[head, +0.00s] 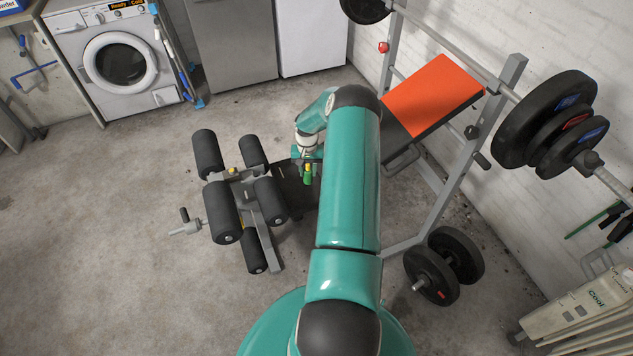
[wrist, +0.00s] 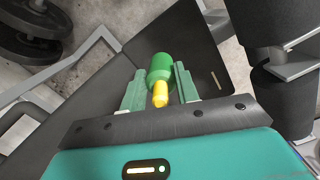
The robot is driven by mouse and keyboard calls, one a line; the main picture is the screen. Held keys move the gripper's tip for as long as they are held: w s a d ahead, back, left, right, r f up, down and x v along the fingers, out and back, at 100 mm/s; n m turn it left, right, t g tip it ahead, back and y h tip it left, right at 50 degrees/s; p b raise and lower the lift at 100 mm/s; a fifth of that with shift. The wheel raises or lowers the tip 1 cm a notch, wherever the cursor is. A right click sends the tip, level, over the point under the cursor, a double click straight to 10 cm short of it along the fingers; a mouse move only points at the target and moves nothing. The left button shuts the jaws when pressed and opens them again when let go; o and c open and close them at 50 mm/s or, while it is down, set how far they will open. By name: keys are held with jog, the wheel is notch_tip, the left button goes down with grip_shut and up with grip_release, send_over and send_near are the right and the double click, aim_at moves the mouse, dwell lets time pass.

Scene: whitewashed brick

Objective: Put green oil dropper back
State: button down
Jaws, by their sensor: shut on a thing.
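The green oil dropper (wrist: 161,69) is a small green bottle with a yellow tip (wrist: 160,95). My gripper (wrist: 159,78) is shut on it, one finger on each side of the bottle. In the wrist view the yellow tip points back toward the gripper's body. In the head view the dropper (head: 308,176) shows as a small green spot beside my arm, over the dark seat of the weight bench (head: 292,192). I cannot tell how far it is above the seat. My arm hides part of the bench and gripper.
Black foam rollers (head: 222,212) stand at the bench's left end. An orange-red pad (head: 432,95) lies on the bench's other end, under a loaded barbell (head: 545,115). Weight plates (head: 432,275) stand low at right. A washing machine (head: 122,60) stands at back left. Open floor lies at left.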

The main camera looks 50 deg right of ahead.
jog(key=shift+s+d+f, duration=0.4)
jog(key=shift+s+f, duration=0.05)
jog(key=shift+f, duration=0.75)
jog(key=shift+s+d+f, duration=0.35)
jog(key=shift+s+f, duration=0.1)
jog(key=shift+f, duration=0.7)
jog(key=shift+s+d+f, duration=0.4)
jog(key=shift+s+f, duration=0.05)
jog(key=shift+f, duration=0.75)
jog(key=shift+f, duration=0.1)
jog(key=c, duration=1)
grip_release()
jog(key=shift+c, duration=0.2)
notch_tip(320, 180, up, 12)
jog(key=shift+w+d, duration=0.4)
